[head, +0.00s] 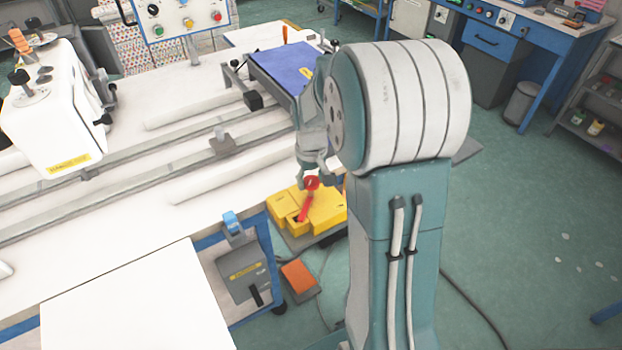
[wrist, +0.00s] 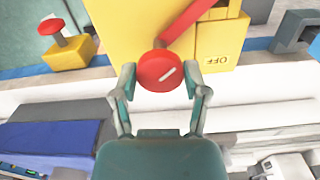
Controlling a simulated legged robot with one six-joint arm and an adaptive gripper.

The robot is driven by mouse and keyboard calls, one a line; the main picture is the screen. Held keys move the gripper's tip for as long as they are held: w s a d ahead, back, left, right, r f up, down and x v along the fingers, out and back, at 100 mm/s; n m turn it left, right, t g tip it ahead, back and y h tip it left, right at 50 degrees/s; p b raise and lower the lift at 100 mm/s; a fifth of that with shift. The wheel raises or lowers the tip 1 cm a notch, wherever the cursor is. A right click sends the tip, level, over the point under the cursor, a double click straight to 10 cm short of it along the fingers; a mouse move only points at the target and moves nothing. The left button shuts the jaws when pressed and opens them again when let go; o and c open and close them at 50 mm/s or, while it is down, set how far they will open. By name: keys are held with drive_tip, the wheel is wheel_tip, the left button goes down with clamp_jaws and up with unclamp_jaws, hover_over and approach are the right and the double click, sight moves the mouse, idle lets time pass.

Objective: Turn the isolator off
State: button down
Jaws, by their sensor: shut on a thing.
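The isolator is a yellow box (head: 325,214) at the table's edge in the head view, with a red lever (head: 304,208) ending in a round red knob (head: 312,183). In the wrist view the knob (wrist: 160,70) sits between the fingertips of my gripper (wrist: 159,80), with a slanted white mark on its face. The lever (wrist: 192,22) runs up and right across the yellow box (wrist: 115,22). An upside-down OFF label (wrist: 217,62) is right of the knob. My gripper (head: 313,172) is shut on the knob; the exact finger contact is small to see.
A red button (wrist: 50,26) on a yellow block stands left in the wrist view. A blue pad (head: 285,65) lies behind my arm. A grey box (head: 245,270) and an orange pedal (head: 299,280) are below the table edge. Floor at right is open.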

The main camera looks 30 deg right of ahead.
drive_tip(key=m, duration=0.4)
drive_tip(key=shift+s+a+f, duration=0.1)
drive_tip(key=shift+s+f, duration=0.1)
drive_tip(key=shift+f, duration=0.05)
drive_tip(key=shift+m, duration=1.9)
drive_tip(key=shift+c, duration=0.4)
unclamp_jaws()
drive_tip(key=shift+w, duration=0.1)
drive_tip(key=shift+a+r, duration=0.1)
